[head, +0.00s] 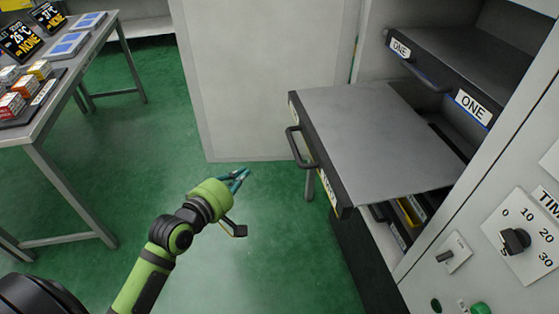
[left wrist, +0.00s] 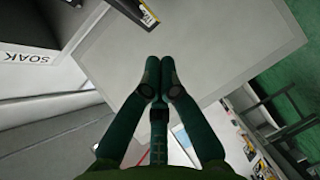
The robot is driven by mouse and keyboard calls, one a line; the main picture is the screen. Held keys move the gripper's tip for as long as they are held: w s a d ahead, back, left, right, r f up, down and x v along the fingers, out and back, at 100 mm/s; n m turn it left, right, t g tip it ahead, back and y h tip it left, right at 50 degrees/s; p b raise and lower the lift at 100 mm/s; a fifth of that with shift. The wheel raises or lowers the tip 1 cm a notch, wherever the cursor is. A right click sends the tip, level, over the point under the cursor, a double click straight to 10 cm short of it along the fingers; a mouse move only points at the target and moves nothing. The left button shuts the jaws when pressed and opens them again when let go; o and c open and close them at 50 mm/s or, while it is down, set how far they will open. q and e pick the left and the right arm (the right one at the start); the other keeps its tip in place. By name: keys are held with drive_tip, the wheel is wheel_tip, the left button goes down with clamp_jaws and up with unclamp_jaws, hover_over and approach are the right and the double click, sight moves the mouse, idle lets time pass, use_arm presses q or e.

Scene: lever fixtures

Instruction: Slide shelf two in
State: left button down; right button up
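Shelf two (head: 375,135) is a flat grey shelf pulled well out of the cabinet on the right in the head view. It has a dark front edge, a label seen edge-on and a dark bar handle (head: 299,147). My left gripper (head: 246,173) is to the left of the handle, apart from it, over the green floor. Its teal fingers are together and empty; they also show in the left wrist view (left wrist: 159,68), in front of a pale panel. My right gripper is in neither view.
Shelf one (head: 470,60) sits above with its own handle. Dark bins with a yellow part lie below shelf two. A control panel with a dial (head: 515,240) is at the right. A table (head: 60,95) with boxes and displays stands at the left. Green floor lies between.

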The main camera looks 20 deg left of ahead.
use_arm(q)
drive_tip(key=w+d, duration=0.5)
drive_tip(key=w, duration=0.7)
drive_tip(key=shift+d+t+p, duration=0.2)
drive_tip(key=shift+t+p, duration=0.1)
drive_tip(key=shift+p, duration=0.05)
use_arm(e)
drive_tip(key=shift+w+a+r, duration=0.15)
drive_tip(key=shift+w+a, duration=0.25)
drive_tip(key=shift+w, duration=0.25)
